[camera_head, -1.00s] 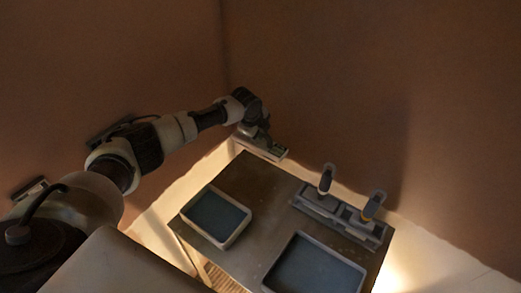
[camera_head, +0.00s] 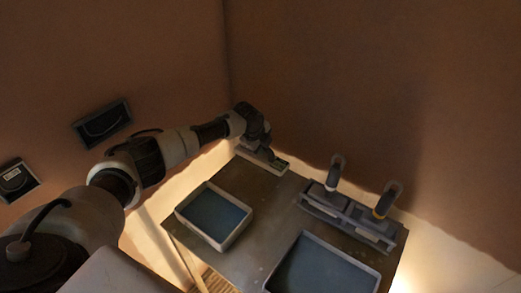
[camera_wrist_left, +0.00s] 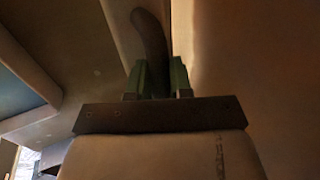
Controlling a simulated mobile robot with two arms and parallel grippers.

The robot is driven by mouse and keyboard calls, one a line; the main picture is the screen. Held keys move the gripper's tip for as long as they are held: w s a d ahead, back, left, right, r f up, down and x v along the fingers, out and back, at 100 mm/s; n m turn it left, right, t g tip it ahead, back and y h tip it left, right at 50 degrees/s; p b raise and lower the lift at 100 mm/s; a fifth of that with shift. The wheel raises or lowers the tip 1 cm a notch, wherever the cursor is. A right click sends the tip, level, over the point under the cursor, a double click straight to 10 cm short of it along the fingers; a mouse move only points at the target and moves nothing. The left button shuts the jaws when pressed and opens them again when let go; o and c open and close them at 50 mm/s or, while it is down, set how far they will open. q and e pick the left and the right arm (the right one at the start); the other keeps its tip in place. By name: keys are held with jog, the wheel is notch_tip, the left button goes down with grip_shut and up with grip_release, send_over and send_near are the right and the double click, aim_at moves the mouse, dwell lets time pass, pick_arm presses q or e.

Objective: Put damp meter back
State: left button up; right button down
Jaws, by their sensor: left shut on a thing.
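My left gripper (camera_head: 263,151) is at the table's back left corner, low over a flat grey piece (camera_head: 273,165) with a small green patch at its right end. In the left wrist view, the green fingers of this gripper (camera_wrist_left: 159,78) are shut on a dark curved thing (camera_wrist_left: 150,36), probably the damp meter. My right gripper is not in view.
A grey rack (camera_head: 345,217) on the table's back right holds two upright dark-handled tools, one pale (camera_head: 334,173), one yellow-banded (camera_head: 385,200). Two blue-lined trays (camera_head: 236,238) (camera_head: 372,277) stand in front. Two dark panels (camera_head: 103,121) (camera_head: 16,181) are on the left wall.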

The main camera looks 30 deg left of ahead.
aim_at(260, 156)
pick_arm(q)
jog(key=shift+f+b, duration=2.45)
jog(key=shift+f, duration=0.55)
jog(key=shift+f, duration=0.3)
jog(key=o, duration=0.9)
jog(key=shift+s, duration=0.1)
